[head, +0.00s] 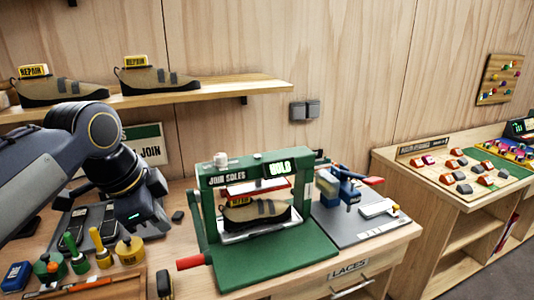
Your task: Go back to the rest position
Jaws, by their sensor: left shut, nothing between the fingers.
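My left arm comes in from the left edge, and its dark gripper (148,222) points down over the left part of the workbench. The gripper is shut with nothing in it, and it hangs to the left of the green press (213,190). The small fingers are hard to make out against the dark parts behind. My right gripper is not in view. A tan climbing shoe (258,212) with a yellow repair tag sits inside the press, apart from my gripper. The press display (278,169) is lit green and appears to read HOLD.
Tools with green and yellow handles (97,238) stand at the bench's left, near my gripper. A blue clamp device (335,186) stands right of the press. Two tagged shoes (155,80) sit on a wall shelf (230,88). A second counter (440,190) with small coloured pieces is at right.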

